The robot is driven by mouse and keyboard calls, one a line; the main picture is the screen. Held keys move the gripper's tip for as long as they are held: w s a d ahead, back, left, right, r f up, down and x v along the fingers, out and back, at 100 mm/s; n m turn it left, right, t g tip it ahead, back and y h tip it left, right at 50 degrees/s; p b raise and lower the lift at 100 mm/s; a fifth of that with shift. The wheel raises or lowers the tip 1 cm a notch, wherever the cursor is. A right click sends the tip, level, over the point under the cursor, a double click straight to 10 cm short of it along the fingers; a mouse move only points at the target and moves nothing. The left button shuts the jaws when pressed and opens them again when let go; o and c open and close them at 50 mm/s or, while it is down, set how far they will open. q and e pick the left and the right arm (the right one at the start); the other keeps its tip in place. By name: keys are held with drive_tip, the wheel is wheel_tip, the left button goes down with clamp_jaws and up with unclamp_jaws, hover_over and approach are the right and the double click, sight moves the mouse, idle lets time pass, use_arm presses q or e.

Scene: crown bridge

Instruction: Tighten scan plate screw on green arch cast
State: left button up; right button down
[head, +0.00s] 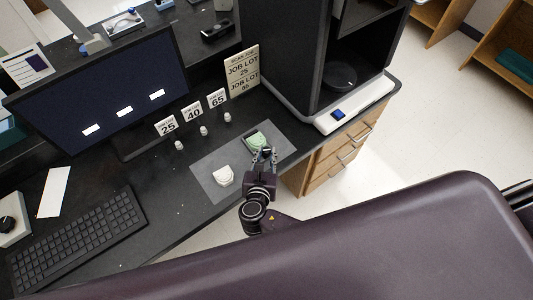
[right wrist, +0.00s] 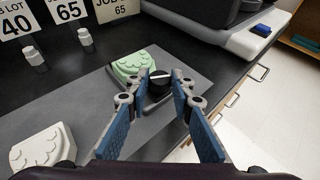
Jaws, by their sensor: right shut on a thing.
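The pale green arch cast (head: 254,138) lies on the grey mat (head: 278,131), and it also shows in the right wrist view (right wrist: 131,64). At its near side, in the right wrist view, is a dark round screw knob (right wrist: 159,77) with a white mark, above a dark plate. My right gripper (head: 264,153) is at the near edge of the green cast. In the right wrist view its blue-padded fingers (right wrist: 160,88) are shut on the screw knob from both sides. The screw's thread is hidden. My left gripper is not in view.
A white cast (head: 223,176) lies on the mat to the left. Small pale pieces stand by number cards 25 (head: 168,126), 40 and 65. A dark scanner cabinet (head: 290,60) stands at the right, a monitor (head: 100,85) and keyboard (head: 78,238) at the left.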

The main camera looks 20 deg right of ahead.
drive_tip(key=shift+w+r, duration=0.1)
drive_tip(key=c, duration=1.7)
unclamp_jaws()
drive_tip(key=v, duration=1.2)
